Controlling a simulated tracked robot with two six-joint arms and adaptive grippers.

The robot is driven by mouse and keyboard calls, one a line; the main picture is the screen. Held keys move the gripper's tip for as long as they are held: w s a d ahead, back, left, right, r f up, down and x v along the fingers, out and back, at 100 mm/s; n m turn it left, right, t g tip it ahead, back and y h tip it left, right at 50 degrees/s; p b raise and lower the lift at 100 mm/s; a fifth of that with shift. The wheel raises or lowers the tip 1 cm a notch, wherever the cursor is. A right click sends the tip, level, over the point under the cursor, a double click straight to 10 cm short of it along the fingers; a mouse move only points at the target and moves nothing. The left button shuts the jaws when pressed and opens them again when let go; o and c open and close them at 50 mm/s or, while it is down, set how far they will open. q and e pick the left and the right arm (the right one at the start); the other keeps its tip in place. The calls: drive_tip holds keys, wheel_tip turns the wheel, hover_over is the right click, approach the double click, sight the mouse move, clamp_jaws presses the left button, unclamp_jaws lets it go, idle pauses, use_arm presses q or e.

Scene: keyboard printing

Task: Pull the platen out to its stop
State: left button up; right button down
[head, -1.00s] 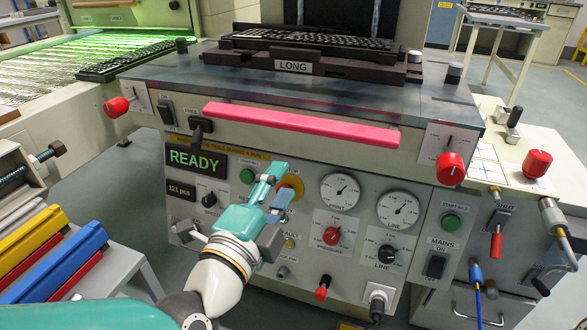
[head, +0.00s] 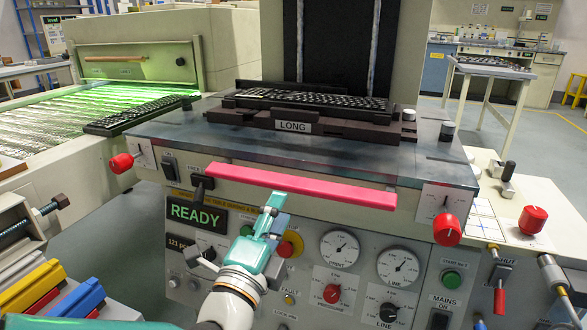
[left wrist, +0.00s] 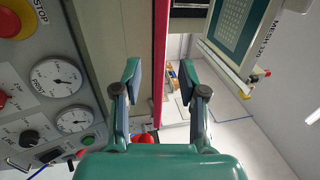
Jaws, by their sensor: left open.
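The long pink-red bar (head: 330,188) runs along the front edge of the machine's grey top. It also shows in the left wrist view (left wrist: 160,45). A dark carrier labelled LONG (head: 340,128) sits on the top with a black keyboard (head: 310,99) on it. My left gripper (head: 272,212) is just below and in front of the bar, left of its middle. In the left wrist view my left gripper (left wrist: 160,72) is open, its fingers on either side of the bar's line. I cannot tell whether they touch it. My right gripper is not in view.
The front panel has a READY display (head: 196,213), gauges (head: 339,248) and a red-yellow stop button (head: 290,244). Red knobs (head: 447,229) stand at the sides. A conveyor under green light (head: 90,105) is at the left. A side table (head: 525,215) is at the right.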

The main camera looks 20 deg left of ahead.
sight(290, 192)
use_arm(q)
drive_tip(key=b+x, duration=0.1)
drive_tip(key=x, duration=0.7)
clamp_jaws()
drive_tip(key=shift+f, duration=0.1)
